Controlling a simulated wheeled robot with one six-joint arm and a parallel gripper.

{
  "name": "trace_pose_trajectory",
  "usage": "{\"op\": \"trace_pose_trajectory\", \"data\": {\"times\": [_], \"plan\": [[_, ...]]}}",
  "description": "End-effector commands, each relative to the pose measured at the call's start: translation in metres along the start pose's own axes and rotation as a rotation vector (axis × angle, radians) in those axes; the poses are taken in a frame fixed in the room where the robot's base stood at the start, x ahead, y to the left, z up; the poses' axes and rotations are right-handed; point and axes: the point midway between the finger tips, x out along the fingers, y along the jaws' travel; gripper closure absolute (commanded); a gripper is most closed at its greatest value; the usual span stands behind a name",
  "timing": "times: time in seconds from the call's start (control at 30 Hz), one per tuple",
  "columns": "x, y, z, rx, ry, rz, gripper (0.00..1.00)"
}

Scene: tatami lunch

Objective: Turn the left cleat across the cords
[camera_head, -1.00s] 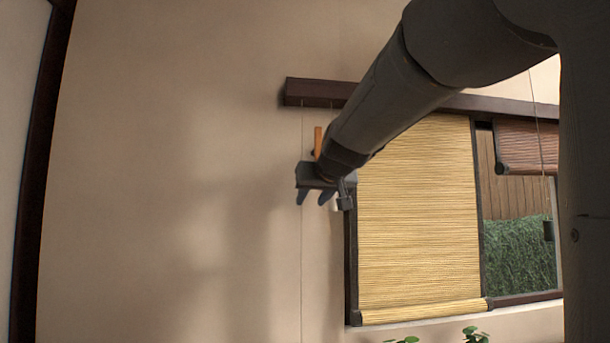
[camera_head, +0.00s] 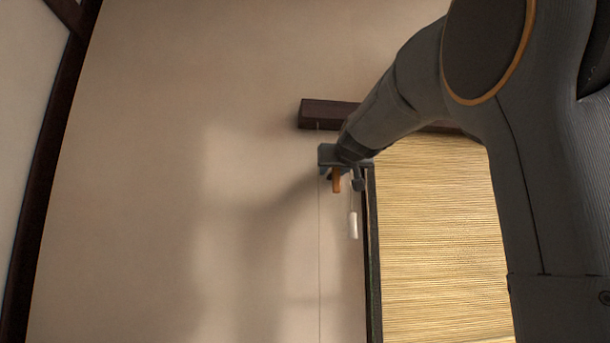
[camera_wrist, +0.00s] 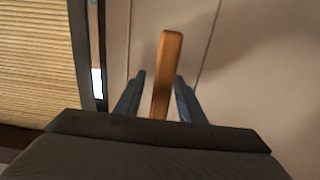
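The left cleat, an orange-brown wooden bar (camera_head: 336,184), shows upright on the wall just below my gripper (camera_head: 340,176) in the head view. In the wrist view the cleat (camera_wrist: 166,72) stands between the two fingertips of my gripper (camera_wrist: 160,80), with a narrow gap showing on each side. My gripper is open around it. A thin cord (camera_head: 319,265) hangs down the wall left of the cleat. A cord also shows right of the fingers in the wrist view (camera_wrist: 211,40). The cleat's base is hidden by my gripper.
A white cord weight (camera_head: 352,225) hangs just right of the cleat, close to the dark window frame (camera_head: 372,265). A bamboo blind (camera_head: 440,240) covers the window. A dark wooden rail (camera_head: 325,114) runs above my gripper. The wall to the left is bare.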

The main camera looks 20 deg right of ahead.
Motion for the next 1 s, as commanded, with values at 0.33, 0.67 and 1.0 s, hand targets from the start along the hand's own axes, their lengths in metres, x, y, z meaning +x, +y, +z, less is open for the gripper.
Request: {"op": "trace_pose_trajectory", "data": {"times": [0.33, 0.67, 1.0], "plan": [[0.0085, -0.0018, 0.0006, 0.0, 0.0, -0.003, 0.64], [0.0082, -0.0016, 0.0006, 0.0, 0.0, -0.002, 1.0], [0.0082, -0.0006, 0.0006, 0.059, 0.0, -0.002, 1.0]]}}
